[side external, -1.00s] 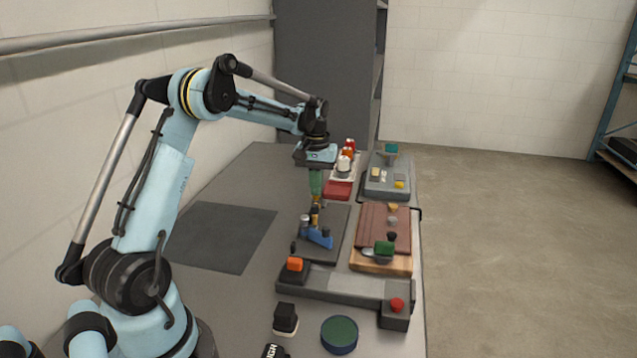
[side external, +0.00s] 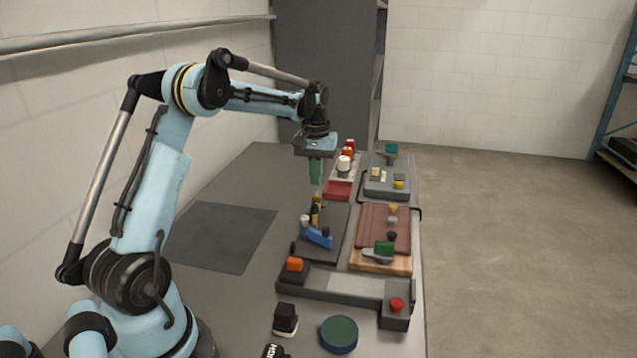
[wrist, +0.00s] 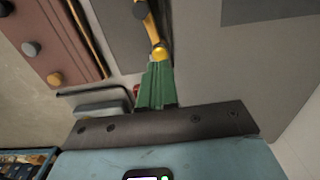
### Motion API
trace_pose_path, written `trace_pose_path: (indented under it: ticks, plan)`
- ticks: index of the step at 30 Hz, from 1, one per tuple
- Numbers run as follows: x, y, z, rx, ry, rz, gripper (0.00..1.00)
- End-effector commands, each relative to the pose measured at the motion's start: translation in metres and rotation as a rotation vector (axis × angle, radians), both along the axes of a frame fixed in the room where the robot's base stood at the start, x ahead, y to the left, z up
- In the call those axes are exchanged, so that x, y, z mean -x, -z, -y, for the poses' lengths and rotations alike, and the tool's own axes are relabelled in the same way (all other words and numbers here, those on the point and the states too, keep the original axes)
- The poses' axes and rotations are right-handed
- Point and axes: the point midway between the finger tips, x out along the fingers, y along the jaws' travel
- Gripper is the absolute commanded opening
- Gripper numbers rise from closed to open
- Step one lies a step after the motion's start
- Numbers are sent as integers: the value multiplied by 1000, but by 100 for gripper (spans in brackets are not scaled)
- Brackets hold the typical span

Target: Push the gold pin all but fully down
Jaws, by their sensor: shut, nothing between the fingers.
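The gold pin (side external: 393,208) stands at the far end of a row on a reddish-brown board (side external: 371,226). It also shows in the wrist view (wrist: 55,79), at the left, beside a grey pin (wrist: 30,48). How far it stands out of the board is hard to tell. My gripper (side external: 316,184), with green fingers, is shut and empty. It is left of the board, above a blue fixture (side external: 318,238) with an upright yellow-tipped handle (side external: 315,199). In the wrist view the fingers (wrist: 157,68) appear just below the yellow tip (wrist: 159,52); the gripper is well away from the gold pin.
A grey block with a red button (side external: 397,304) lies nearer. A grey tray (side external: 386,188) and a bottle rack stand beyond. The dark mat (side external: 220,237) is bare.

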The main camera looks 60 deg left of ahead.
Motion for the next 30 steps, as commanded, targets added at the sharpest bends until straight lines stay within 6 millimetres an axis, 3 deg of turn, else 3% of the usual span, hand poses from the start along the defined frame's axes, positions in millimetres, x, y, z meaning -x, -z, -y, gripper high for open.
trace_pose_path:
  ticks: [13,26,30]
  plan:
    - [0,-32,0,0,0,0,0]
    - [0,-37,1,-1,2,1,0]
    - [1,-45,14,-12,35,22,0]
